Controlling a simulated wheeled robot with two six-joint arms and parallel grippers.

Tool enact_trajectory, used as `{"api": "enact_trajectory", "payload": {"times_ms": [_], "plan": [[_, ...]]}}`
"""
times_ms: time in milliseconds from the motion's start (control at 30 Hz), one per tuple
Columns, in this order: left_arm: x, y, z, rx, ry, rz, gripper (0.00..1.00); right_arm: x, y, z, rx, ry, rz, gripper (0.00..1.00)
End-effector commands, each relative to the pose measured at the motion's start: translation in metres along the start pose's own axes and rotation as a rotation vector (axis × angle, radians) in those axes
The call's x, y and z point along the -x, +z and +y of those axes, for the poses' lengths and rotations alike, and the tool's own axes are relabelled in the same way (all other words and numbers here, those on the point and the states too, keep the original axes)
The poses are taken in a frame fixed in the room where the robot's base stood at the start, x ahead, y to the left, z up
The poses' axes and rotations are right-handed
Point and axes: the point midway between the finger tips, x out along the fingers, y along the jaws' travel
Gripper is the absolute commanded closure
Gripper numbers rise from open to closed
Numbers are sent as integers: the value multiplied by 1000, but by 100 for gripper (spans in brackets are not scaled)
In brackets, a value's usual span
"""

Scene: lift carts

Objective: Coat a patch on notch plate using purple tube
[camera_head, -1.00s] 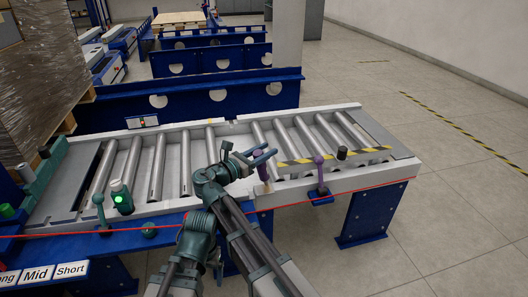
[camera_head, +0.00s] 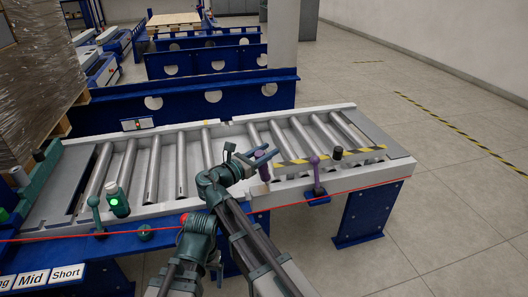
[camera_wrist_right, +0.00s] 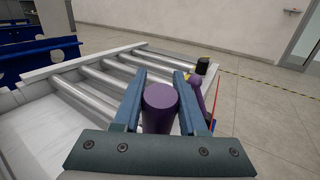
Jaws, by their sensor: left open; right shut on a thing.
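The purple tube (camera_head: 263,171) is a short dark purple cylinder. My right gripper (camera_head: 264,157) is shut on it, above the near edge of the roller conveyor. In the right wrist view the tube's round end (camera_wrist_right: 160,97) faces the camera between the two blue-grey fingers. The tube's lower end is hard to make out, so I cannot tell whether it touches anything. A pale flat plate (camera_wrist_right: 30,108) shows left of the fingers in the wrist view. I cannot tell for sure whether it is the notch plate, and no coat is visible on it.
A purple lever (camera_head: 316,174) and a black knob (camera_head: 337,153) stand right of the tube, by a yellow-black striped bar (camera_head: 345,155). A green bottle (camera_head: 117,203) and green lever (camera_head: 95,216) stand at the left. Open floor lies right.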

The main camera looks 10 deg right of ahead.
Motion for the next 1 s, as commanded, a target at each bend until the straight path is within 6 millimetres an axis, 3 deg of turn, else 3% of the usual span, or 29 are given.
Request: {"api": "enact_trajectory", "payload": {"times_ms": [1000], "plan": [[-5, 2, -1, 3, 0, 0, 13, -29, -4, -17, 0, -4, -1, 100]]}}
